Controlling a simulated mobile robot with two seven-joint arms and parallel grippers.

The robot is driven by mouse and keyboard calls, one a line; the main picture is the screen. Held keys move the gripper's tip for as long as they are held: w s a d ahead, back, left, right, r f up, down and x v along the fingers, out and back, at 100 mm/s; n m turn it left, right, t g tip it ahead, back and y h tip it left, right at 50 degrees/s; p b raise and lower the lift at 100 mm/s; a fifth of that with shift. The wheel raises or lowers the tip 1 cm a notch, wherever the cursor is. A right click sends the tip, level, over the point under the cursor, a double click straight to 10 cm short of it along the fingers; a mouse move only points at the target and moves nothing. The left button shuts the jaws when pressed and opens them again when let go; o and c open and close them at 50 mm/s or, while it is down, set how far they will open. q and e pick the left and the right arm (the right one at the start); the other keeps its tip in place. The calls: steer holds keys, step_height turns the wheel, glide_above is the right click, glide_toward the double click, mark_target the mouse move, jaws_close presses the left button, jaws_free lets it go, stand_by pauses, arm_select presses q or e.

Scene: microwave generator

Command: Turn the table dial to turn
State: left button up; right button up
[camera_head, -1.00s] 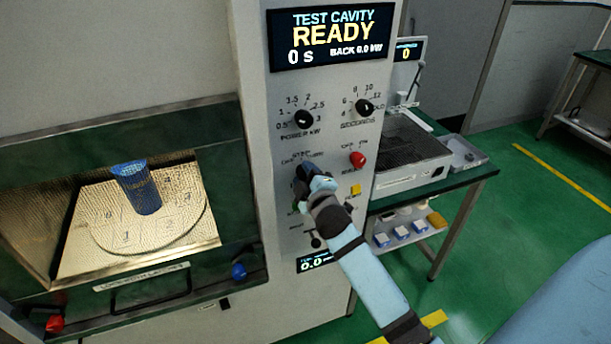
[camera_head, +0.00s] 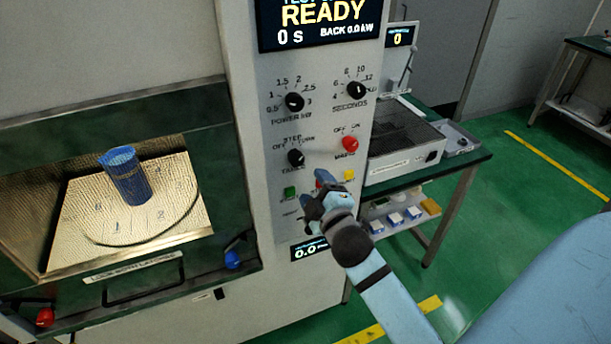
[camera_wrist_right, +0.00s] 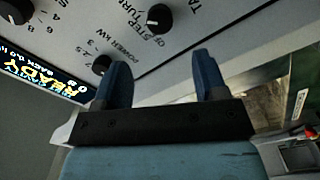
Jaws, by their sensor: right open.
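The table dial (camera_head: 296,157) is a black knob on the pale control panel, with OFF, STEP and TURN printed around it. It also shows in the right wrist view (camera_wrist_right: 158,18), with a white mark on its face; which label the mark points at is hard to tell. My right gripper (camera_head: 318,186) is below and right of the dial, apart from it. In the right wrist view its two blue fingers (camera_wrist_right: 163,75) are spread with nothing between them. My left gripper is not in view.
Power knob (camera_head: 294,102) and seconds knob (camera_head: 356,90) sit above the dial. A red knob (camera_head: 350,143), a yellow button (camera_head: 349,174) and a green button (camera_head: 290,192) are close by. The display (camera_head: 320,20) reads READY.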

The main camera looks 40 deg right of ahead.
steer(key=shift+v, duration=1.6)
steer(key=s+a+f+m+g+y+p, duration=0.1)
steer(key=s+a+f+m+g+y, duration=0.1)
steer(key=s+a+f, duration=0.2)
steer(key=s+a+f+m+g+y+p, duration=0.1)
steer(key=s+a+f, duration=0.4)
steer(key=f, duration=0.5)
steer(key=s+a+f+m+g+y+p, duration=0.1)
steer(key=s+a+f+m+g+y, duration=0.2)
steer(key=f, duration=0.4)
steer(key=shift+s+a+f+m+y+p, duration=0.4)
steer(key=shift+s+a+y, duration=0.4)
steer(key=shift+s+a, duration=0.1)
